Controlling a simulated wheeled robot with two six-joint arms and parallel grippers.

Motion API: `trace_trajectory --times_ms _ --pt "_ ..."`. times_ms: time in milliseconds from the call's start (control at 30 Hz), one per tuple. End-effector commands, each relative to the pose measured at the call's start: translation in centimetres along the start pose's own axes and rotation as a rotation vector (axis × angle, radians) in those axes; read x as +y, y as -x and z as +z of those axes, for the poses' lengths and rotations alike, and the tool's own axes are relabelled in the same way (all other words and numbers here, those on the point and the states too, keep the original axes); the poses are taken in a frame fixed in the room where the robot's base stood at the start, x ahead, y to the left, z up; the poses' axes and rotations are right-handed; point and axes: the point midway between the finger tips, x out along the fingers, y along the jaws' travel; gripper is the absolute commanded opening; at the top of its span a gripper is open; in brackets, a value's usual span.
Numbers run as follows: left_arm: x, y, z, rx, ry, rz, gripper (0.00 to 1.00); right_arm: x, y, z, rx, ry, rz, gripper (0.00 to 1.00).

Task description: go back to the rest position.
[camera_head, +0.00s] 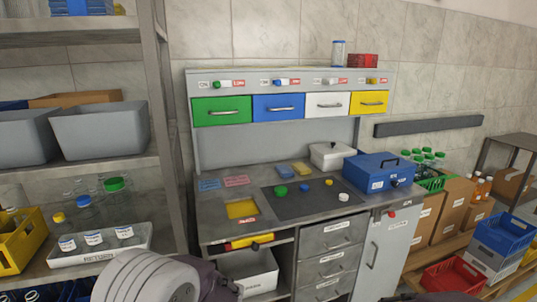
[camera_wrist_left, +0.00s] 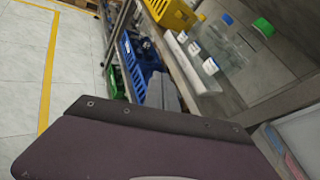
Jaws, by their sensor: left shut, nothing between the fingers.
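My left arm rises at the bottom of the head view as a pale rounded link, with the dark left gripper (camera_head: 222,288) at its right end, low in front of the workbench. In the left wrist view a dark purple-grey part of the gripper (camera_wrist_left: 150,140) fills the bottom. The left gripper is shut and holds nothing; its fingertips are not clearly seen. It appears apart from the workbench (camera_head: 290,226). My right gripper is in neither view.
A shelf rack (camera_head: 165,130) with grey bins and a bottle tray (camera_head: 97,240) stands left. The bench carries a dark mat (camera_head: 310,205) with loose caps and a blue box (camera_head: 378,172). Cardboard boxes (camera_head: 455,205) and crates stand right. Open floor (camera_wrist_left: 22,80) shows in the wrist view.

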Motion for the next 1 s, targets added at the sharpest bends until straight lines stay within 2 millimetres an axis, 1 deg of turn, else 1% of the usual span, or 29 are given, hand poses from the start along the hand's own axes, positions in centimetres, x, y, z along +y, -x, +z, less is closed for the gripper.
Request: trace_trajectory --times_ms 33,67,100,133,167,200,233,300,400,467,500,533,567,600,700,800,900,1000 --pt "4.2 -1.2 1.0 0.059 0.099 0.16 0.0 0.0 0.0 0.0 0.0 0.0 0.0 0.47" --pt "6.9 -1.4 1.0 0.106 0.169 0.264 0.0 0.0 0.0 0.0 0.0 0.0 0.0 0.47" --pt "10.4 -1.0 0.6 0.173 0.275 0.403 0.0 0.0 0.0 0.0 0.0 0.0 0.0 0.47" --pt "12.6 -0.3 -0.1 0.226 0.361 0.504 0.0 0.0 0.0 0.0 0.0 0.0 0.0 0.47" --pt "14.5 0.7 -1.0 0.276 0.447 0.596 0.0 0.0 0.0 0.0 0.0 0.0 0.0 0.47" --pt "16.2 2.1 -2.2 0.339 0.558 0.702 0.0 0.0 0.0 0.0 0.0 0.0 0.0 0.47" --pt "17.1 3.3 -3.2 0.381 0.64 0.773 0.0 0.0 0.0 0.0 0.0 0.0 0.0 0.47" --pt "18.1 6.0 -5.4 0.469 0.814 0.912 0.0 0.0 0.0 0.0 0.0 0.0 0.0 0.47" --pt "17.7 9.5 -8.3 0.571 1.033 1.068 0.0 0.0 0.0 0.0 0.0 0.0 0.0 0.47" --pt "17.1 11.1 -9.9 0.61 1.158 1.156 0.0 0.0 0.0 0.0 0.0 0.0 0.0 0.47" --pt "16.2 11.9 -10.9 0.634 1.253 1.204 0.0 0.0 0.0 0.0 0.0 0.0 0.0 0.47" --pt "14.9 12.3 -11.5 0.659 1.341 1.228 0.0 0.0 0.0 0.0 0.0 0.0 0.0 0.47" --pt "13.5 12.4 -10.5 0.677 1.385 1.217 0.0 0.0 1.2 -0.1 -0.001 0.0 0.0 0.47" --pt "12.8 13.2 -8.2 0.673 1.371 1.216 0.0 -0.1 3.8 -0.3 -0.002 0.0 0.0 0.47" --pt "11.7 14.2 -5.2 0.672 1.366 1.215 0.0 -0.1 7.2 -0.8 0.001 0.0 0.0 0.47" --pt "10.6 15.1 -2.5 0.672 1.365 1.215 0.0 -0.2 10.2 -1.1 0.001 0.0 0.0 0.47" --pt "9.8 15.7 -0.5 0.672 1.363 1.214 0.0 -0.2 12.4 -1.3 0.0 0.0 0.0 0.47" --pt "9.4 16.0 0.5 0.672 1.362 1.214 0.0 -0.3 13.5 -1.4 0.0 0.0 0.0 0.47"
